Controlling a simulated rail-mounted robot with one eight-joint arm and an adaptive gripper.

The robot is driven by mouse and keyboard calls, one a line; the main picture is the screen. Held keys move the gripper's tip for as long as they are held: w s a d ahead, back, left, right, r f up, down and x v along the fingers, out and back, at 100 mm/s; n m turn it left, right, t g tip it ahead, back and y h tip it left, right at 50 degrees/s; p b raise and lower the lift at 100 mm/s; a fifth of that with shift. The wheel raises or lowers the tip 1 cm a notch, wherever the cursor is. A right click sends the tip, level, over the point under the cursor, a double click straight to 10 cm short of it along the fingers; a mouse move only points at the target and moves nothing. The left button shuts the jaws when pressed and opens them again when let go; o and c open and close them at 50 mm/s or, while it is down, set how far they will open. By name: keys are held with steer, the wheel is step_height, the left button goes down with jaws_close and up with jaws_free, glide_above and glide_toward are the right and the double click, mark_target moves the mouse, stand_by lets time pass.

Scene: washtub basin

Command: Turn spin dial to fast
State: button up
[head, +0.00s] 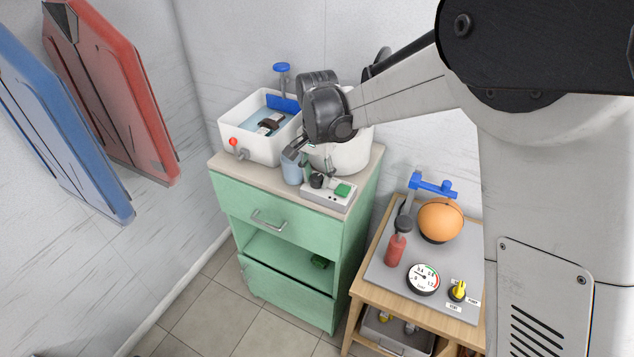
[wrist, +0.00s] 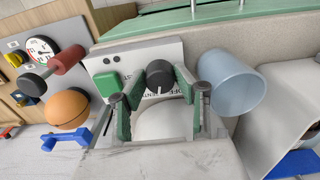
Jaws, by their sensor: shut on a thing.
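The black spin dial (wrist: 160,77) sits on a light control panel (wrist: 110,58), beside a square green button (wrist: 108,84). In the wrist view my gripper (wrist: 160,86) has its green fingers on either side of the dial, shut on it. The dial's white mark points toward the bottom of the wrist view. Printed labels below the dial are partly hidden by the fingers, and I cannot read them all. In the head view the dial (head: 317,181) and the panel (head: 327,198) are at the front of the green cabinet's top, under my gripper (head: 318,168).
A translucent blue cup (wrist: 232,82) stands close beside the dial. Behind are a white round drum (head: 352,153) and a white basin (head: 262,150) with a red-knobbed tap (head: 234,142). A wooden side table (head: 367,275) holds a gauge (head: 423,279) and an orange ball (head: 440,220).

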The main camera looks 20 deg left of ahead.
steer(key=m+b, duration=0.2)
steer(key=m, duration=0.1)
steer(key=shift+f+m, duration=0.1)
steer(key=shift+m, duration=0.3)
steer(key=m+b, duration=0.1)
steer(key=m, duration=0.2)
steer(key=shift+m, duration=0.3)
steer(key=m+b, duration=0.1)
steer(key=m, duration=0.2)
steer(key=shift+m+b, duration=0.3)
steer(key=shift+b, duration=0.05)
steer(key=shift+m+b, duration=0.45)
steer(key=shift+m, duration=1.45)
steer(key=o, duration=1.1)
